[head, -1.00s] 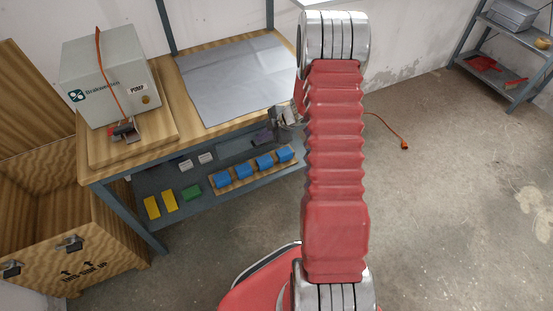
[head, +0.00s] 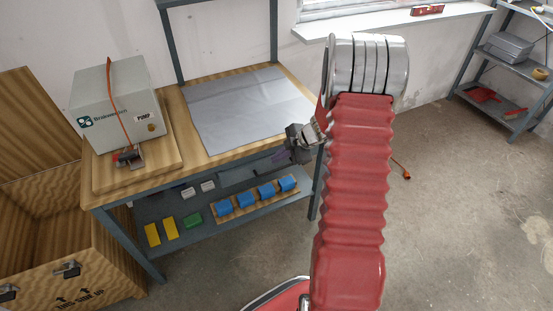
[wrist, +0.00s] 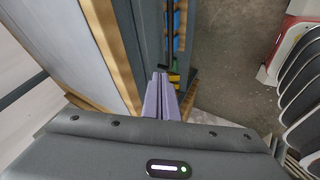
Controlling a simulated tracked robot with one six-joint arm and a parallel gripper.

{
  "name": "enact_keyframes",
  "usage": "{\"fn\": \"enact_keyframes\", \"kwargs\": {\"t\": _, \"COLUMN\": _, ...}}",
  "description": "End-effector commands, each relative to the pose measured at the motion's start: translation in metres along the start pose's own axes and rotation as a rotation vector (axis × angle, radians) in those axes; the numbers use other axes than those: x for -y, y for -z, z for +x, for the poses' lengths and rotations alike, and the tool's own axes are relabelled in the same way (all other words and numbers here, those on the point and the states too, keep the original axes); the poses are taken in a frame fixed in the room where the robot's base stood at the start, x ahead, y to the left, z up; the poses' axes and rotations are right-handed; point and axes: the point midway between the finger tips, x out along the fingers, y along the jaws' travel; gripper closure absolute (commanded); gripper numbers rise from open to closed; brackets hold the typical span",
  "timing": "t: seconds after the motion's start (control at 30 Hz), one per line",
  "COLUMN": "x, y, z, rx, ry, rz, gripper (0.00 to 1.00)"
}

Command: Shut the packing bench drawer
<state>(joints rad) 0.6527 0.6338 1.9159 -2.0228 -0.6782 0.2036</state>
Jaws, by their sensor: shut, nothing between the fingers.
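The packing bench (head: 180,95) has a pale wooden top with a grey mat. A grey drawer front (wrist: 150,35) runs beneath its wooden edge in the wrist view and looks close to flush with it; any small gap is hard to tell. In the head view the drawer is small and partly covered by my gripper. My gripper (head: 281,157) is at the bench's front edge towards its right end, with its lilac fingers shut and empty. In the wrist view the fingers (wrist: 161,96) point along the drawer front, close to it; contact cannot be told.
A grey pump box (head: 115,105) stands on the bench's left end. An open wooden crate (head: 75,260) stands at the lower left. Blue, green and yellow blocks lie on the lower shelf (head: 180,240). A shelf rack (head: 505,85) is at the far right. The floor between is mostly clear.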

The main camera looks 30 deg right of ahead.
Motion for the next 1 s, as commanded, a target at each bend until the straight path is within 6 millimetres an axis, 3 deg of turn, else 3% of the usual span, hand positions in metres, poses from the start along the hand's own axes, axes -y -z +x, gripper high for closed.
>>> {"fn": "enact_keyframes", "kwargs": {"t": 0.17, "x": 0.002, "y": -0.008, "z": -0.003, "rx": 0.006, "ry": -0.005, "rz": 0.013, "gripper": 1.0}}
{"fn": "enact_keyframes", "kwargs": {"t": 0.27, "x": 0.01, "y": -0.025, "z": -0.006, "rx": 0.014, "ry": -0.006, "rz": 0.046, "gripper": 1.0}}
{"fn": "enact_keyframes", "kwargs": {"t": 0.47, "x": 0.049, "y": -0.077, "z": -0.009, "rx": 0.017, "ry": -0.021, "rz": 0.215, "gripper": 1.0}}
{"fn": "enact_keyframes", "kwargs": {"t": 0.7, "x": 0.092, "y": -0.118, "z": -0.01, "rx": -0.092, "ry": -0.128, "rz": 0.75, "gripper": 1.0}}
{"fn": "enact_keyframes", "kwargs": {"t": 1.0, "x": 0.11, "y": -0.154, "z": -0.021, "rx": -0.346, "ry": -0.307, "rz": 1.553, "gripper": 1.0}}
